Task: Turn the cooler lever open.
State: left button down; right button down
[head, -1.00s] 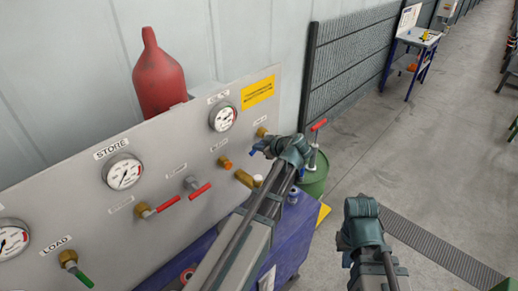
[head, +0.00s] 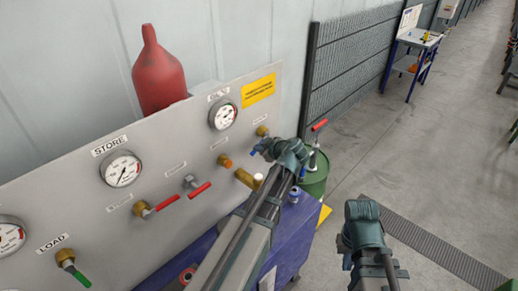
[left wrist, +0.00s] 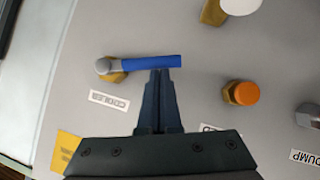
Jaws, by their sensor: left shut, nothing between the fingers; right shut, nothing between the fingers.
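The cooler lever (left wrist: 150,66) has a blue handle on a brass valve, above the upside-down COOLER label (left wrist: 109,102) in the left wrist view. Its handle points to the right there, roughly along the label. My left gripper (left wrist: 160,76) is shut and empty, its fingertips right at the handle's lower edge near the free end; I cannot tell whether they touch. In the head view my left gripper (head: 262,149) is in front of the panel and hides most of the lever; the brass valve (head: 262,131) shows above it. My right gripper (head: 358,230) is shut and empty, away from the panel.

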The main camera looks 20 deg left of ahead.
pick_arm(q)
jog(key=w+d+f+n+t+b, duration=0.1)
jog(key=w+f+n+t+b, duration=0.3)
jog(key=f+b, duration=0.4)
jog(key=shift+w+d+n+t+b, duration=0.3)
jog(key=shift+w+t+b, duration=0.1)
jog(key=shift+b, duration=2.1)
jog(key=shift+d, duration=0.1)
jog(key=p+v, duration=0.3)
jog(key=v, duration=1)
jog(key=shift+s+p, duration=0.35)
jog(key=shift+s, duration=0.05)
jog(key=shift+d, duration=0.15)
